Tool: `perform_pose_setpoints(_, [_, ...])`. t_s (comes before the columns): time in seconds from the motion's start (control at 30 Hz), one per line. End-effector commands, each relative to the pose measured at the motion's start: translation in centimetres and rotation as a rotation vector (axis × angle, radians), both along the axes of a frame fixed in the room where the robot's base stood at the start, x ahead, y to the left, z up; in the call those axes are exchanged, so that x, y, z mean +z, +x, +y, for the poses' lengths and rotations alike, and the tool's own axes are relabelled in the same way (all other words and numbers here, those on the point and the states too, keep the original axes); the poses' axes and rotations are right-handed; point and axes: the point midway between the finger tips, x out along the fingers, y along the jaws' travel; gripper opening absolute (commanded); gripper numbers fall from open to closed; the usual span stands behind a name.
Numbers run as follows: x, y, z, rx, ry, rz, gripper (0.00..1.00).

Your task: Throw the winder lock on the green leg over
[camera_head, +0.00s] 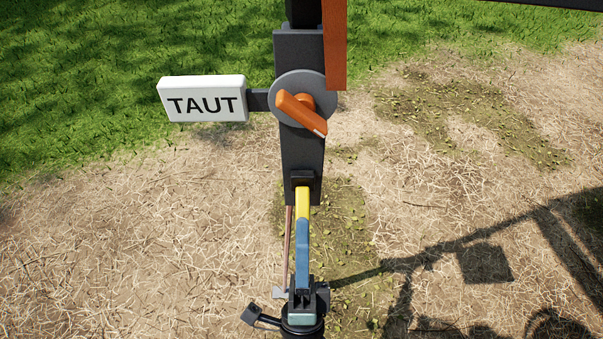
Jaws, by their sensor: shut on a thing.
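A dark grey upright post (303,155) stands in the middle, and I see no green on it. An orange lever (305,112) sits on a round grey disc (278,88) on the post, slanting down to the right. Below, a lever with a yellow upper part (302,203) and a blue lower part (305,258) runs down from a black bracket on the post. I cannot tell which lever is the winder lock. My gripper (307,291), at the bottom edge, is shut on the blue lever's lower end, which its jaws partly hide.
A white sign reading TAUT (202,99) juts left from the disc. An orange-brown bar (336,45) hangs at the upper right of the post. A thin brownish rod (288,245) stands left of the blue lever. Open straw-covered ground lies on both sides.

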Motion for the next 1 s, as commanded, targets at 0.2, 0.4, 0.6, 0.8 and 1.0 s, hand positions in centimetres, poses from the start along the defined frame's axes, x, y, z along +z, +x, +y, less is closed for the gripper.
perform_pose_setpoints(0.2, [2.5, -0.3, 0.0, 0.001, 0.002, 0.040, 0.00])
perform_pose_setpoints(0.4, [3.4, -0.6, 0.1, 0.001, 0.002, 0.096, 0.00])
perform_pose_setpoints(0.6, [4.0, -0.9, 0.1, 0.000, 0.001, 0.141, 0.00])
perform_pose_setpoints(0.8, [3.7, -0.9, 0.1, 0.000, 0.001, 0.144, 0.00])
perform_pose_setpoints(1.0, [3.7, -0.9, 0.1, 0.000, 0.001, 0.145, 0.50])
